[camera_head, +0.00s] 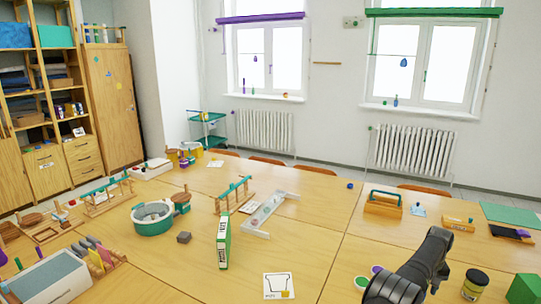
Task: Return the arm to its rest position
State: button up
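My arm shows as black links at the lower right of the head view, over the large wooden table (330,225). It bends at a joint above the table and runs down to the bottom edge of the frame. I cannot make out my gripper or its fingertips in this view. I cannot see anything held.
Near the arm are a dark jar (475,284), a green block (524,289) and small colored discs (362,282). The table's middle right is mostly clear.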

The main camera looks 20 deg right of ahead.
jog(key=s+r, duration=0.7)
jog(key=s, duration=0.5)
jog(key=w+a+n, duration=0.2)
jog(key=w+a, duration=0.6)
jog(key=w, duration=0.4)
jog(key=w+a+n, duration=0.2)
jog(key=w+a, duration=0.6)
jog(key=w, duration=0.4)
jog(key=w+a+n, duration=0.2)
jog(key=w+a, duration=0.6)
jog(key=a, duration=0.4)
jog(key=w+a+n, duration=0.2)
jog(key=w+a, duration=0.6)
jog(key=a, duration=0.4)
jog(key=shift+w, duration=0.2)
